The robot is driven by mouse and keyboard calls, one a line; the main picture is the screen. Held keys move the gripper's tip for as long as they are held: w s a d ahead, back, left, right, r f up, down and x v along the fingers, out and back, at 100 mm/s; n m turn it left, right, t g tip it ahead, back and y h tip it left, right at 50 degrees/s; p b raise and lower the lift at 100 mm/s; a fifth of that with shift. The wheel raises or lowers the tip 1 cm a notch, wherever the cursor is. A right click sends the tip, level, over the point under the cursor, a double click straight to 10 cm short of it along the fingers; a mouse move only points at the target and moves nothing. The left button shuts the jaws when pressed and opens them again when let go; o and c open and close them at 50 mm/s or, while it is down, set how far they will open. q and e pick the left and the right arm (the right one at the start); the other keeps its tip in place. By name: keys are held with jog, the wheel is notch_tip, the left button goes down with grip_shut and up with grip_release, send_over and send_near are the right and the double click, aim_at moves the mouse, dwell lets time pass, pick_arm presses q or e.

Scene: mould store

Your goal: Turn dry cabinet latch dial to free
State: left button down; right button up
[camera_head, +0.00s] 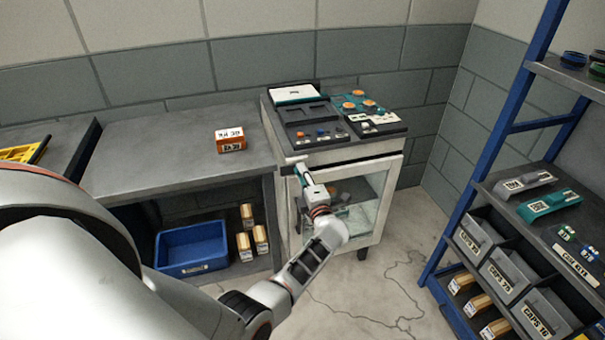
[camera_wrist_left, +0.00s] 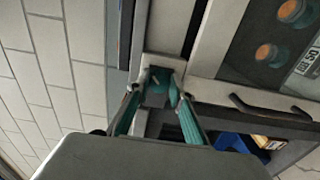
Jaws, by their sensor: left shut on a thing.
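The dry cabinet (camera_head: 383,200) is a pale cabinet with a glass door, standing at the end of the grey bench. My left gripper (camera_head: 302,172) is at the upper left of its front and hides the latch dial in the head view. In the left wrist view, the left gripper's teal fingers (camera_wrist_left: 158,94) are shut on the small dark latch dial (camera_wrist_left: 157,79), which sits on a pale plate. The fingers cover its sides, and I cannot read its setting. My right gripper is in neither view.
Trays with orange-topped parts (camera_head: 355,106) lie on the cabinet top. An orange labelled box (camera_head: 230,140) stands on the bench, with a blue bin (camera_head: 191,249) below. A blue-framed rack (camera_head: 472,210) with grey bins stands right. The floor between is clear.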

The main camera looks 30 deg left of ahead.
pick_arm(q)
jog(key=shift+f, duration=0.1)
dwell(0.3)
jog(key=c, duration=1.8)
grip_release()
jog(key=shift+d, duration=0.1)
